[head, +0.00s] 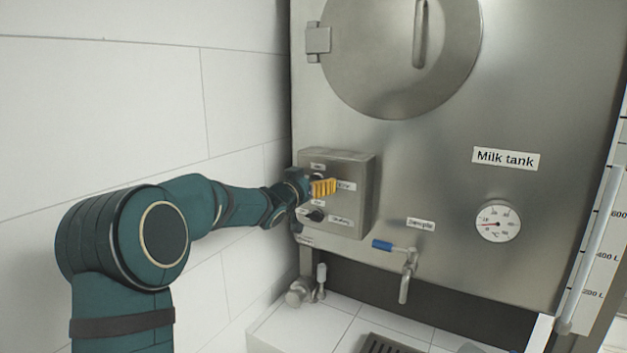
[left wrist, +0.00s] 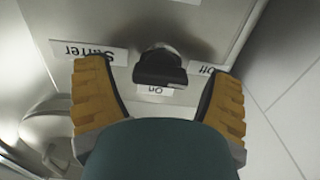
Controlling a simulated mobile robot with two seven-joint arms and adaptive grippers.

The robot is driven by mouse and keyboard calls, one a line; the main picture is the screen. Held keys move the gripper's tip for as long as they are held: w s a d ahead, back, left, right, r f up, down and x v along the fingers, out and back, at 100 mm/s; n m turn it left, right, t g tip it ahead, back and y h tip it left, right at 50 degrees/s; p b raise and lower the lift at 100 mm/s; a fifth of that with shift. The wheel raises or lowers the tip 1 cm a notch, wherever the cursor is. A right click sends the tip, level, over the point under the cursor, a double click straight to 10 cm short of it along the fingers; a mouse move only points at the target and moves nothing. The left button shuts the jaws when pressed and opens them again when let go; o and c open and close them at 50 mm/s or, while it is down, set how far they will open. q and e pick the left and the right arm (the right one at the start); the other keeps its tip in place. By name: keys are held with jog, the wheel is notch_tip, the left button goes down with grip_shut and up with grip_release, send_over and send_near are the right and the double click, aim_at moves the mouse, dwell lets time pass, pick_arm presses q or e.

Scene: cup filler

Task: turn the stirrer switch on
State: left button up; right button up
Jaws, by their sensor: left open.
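The stirrer switch (left wrist: 160,68) is a black knob on the grey metal control box (head: 357,200). In the left wrist view the picture is upside down, with the "Stirrer" label (left wrist: 88,52) left of the knob, "Off" (left wrist: 207,70) at its right and "On" (left wrist: 155,90) just below it. My left gripper (head: 323,187) is at the upper part of the box, in front of this knob and hiding it in the head view. Its yellow-orange fingers (left wrist: 160,92) are open, one on each side of the knob, with gaps to it. My right gripper is not in view.
A second black knob (head: 316,215) sits lower on the box, close under my gripper. A blue-handled sample tap (head: 405,262) and a dial gauge (head: 498,221) are on the milk tank (head: 440,150). A white tiled wall (head: 110,110) stands close at the left.

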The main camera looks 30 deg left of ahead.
pick_arm(q)
jog(key=shift+w, duration=0.1)
jog(key=c, duration=1.2)
jog(key=m+b, duration=0.2)
jog(key=m, duration=0.1)
jog(key=shift+f+b, duration=0.1)
jog(key=shift+b, duration=0.2)
jog(key=m+b, duration=0.3)
jog(key=m, duration=0.2)
jog(key=shift+d+m, duration=0.15)
jog(key=shift+m, duration=0.25)
jog(key=m+b, duration=0.2)
jog(key=m, duration=0.2)
jog(key=shift+f+m, duration=0.1)
jog(key=shift+m, duration=0.2)
jog(key=shift+m+b, duration=0.85)
jog(key=shift+m, duration=1.35)
jog(key=shift+d, duration=0.1)
